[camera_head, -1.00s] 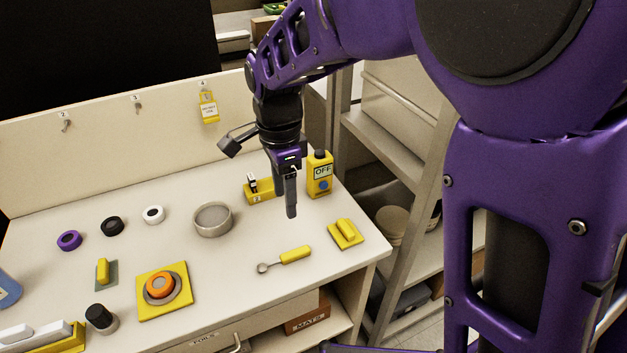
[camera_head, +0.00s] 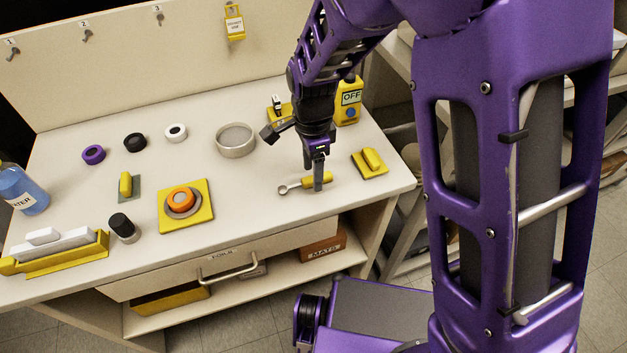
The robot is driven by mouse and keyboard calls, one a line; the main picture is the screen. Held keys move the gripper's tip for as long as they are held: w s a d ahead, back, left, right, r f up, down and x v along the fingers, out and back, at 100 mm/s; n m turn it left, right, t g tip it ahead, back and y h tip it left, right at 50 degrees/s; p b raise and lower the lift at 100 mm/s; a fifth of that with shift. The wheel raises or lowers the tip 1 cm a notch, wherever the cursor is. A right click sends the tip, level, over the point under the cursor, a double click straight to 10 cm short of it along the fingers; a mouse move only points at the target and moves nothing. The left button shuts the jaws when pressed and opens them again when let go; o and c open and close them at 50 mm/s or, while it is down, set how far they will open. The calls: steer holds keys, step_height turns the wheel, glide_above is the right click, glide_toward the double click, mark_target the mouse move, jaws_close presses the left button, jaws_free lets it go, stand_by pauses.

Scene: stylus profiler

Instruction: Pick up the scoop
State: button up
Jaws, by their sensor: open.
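The scoop (camera_head: 288,189) lies on the white bench top near its front right part. It has a small grey round bowl at the left and a yellow handle (camera_head: 328,178) to the right. My gripper (camera_head: 318,186) points down at the handle, with its dark fingers in front of the handle's middle. The fingers hide part of the handle. The fingers are open; whether they touch the handle cannot be told.
A yellow block on a plate (camera_head: 370,162) lies just right of the scoop. A round grey dish (camera_head: 235,150) stands behind left. A yellow OFF box (camera_head: 348,108) stands behind my gripper. A yellow pad with an orange ring (camera_head: 200,216) lies left. The bench between pad and scoop is clear.

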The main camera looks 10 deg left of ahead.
steer(key=shift+f, duration=0.7)
jaws_close()
steer(key=shift+r, duration=0.1)
step_height(320, 180, up, 10)
steer(key=p, duration=0.2)
steer(key=c, duration=0.7)
jaws_free()
jaws_close()
